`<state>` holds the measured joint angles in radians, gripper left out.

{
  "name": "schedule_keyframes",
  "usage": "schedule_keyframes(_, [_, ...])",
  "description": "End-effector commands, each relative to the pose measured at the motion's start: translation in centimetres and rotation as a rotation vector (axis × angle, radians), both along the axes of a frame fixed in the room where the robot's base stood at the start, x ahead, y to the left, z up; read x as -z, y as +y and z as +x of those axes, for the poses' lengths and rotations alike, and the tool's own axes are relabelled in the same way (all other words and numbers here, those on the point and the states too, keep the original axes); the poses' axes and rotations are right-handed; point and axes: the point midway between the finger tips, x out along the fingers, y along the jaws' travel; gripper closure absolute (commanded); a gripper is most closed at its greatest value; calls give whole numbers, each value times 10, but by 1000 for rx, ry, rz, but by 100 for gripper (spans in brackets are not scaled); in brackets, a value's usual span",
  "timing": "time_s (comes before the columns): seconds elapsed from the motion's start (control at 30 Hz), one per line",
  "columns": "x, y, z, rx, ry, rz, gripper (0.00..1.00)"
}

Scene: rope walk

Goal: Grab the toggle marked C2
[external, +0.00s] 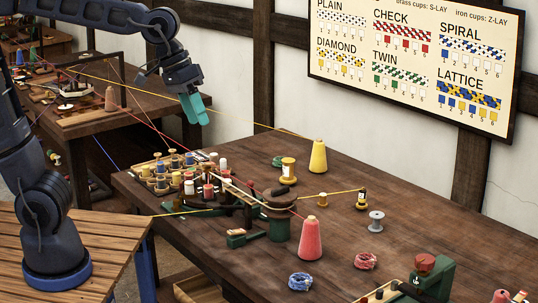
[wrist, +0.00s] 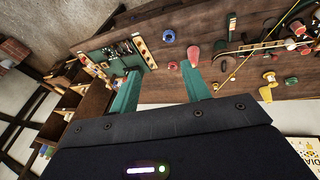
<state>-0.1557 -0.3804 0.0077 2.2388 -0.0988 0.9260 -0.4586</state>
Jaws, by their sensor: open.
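I cannot make out a C2 mark in either view, so I cannot tell which piece is the toggle. My gripper (external: 196,110) hangs in the air above the back left of the big table in the external view, its teal fingers pointing down. In the wrist view my gripper (wrist: 160,84) has its fingers spread apart with nothing held between them. A green board (wrist: 103,58) with small pieces and a pale dotted wooden strip (wrist: 145,50) lies beyond the left finger; its small marks are unreadable.
The dark table (external: 400,225) carries a red cone (external: 311,240), a yellow cone (external: 318,157), a rack of bobbins (external: 165,172) and a green device (external: 436,278). Strings stretch across near the arm. A pattern chart (external: 415,60) hangs on the wall.

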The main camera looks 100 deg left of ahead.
Motion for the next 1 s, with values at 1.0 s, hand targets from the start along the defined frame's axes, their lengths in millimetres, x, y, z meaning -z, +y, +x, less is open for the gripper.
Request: schedule_keyframes(1.0, [76,224,267,-1092,59,-443,53])
